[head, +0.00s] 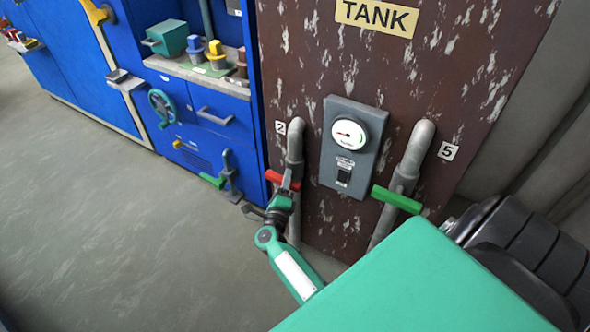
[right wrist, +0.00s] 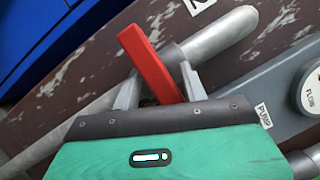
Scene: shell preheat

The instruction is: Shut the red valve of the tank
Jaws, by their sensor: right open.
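The tank (head: 400,80) is a brown, scuffed panel with a yellow TANK sign. The red valve handle (head: 275,177) sits on the grey pipe (head: 294,145) by label 2, lying across it. My right gripper (head: 276,203) reaches up to this handle from below. In the right wrist view the red handle (right wrist: 150,62) runs between the two spread fingers of my open gripper (right wrist: 158,86), with its outer end past the fingertips. I cannot tell whether a finger touches it. My left gripper is not in view.
A grey gauge box (head: 355,150) stands right of the red valve. A green handle (head: 397,199) sits on the pipe by label 5. Blue cabinets (head: 215,115) with a handwheel (head: 162,107) stand at left. The floor (head: 100,230) at lower left is clear.

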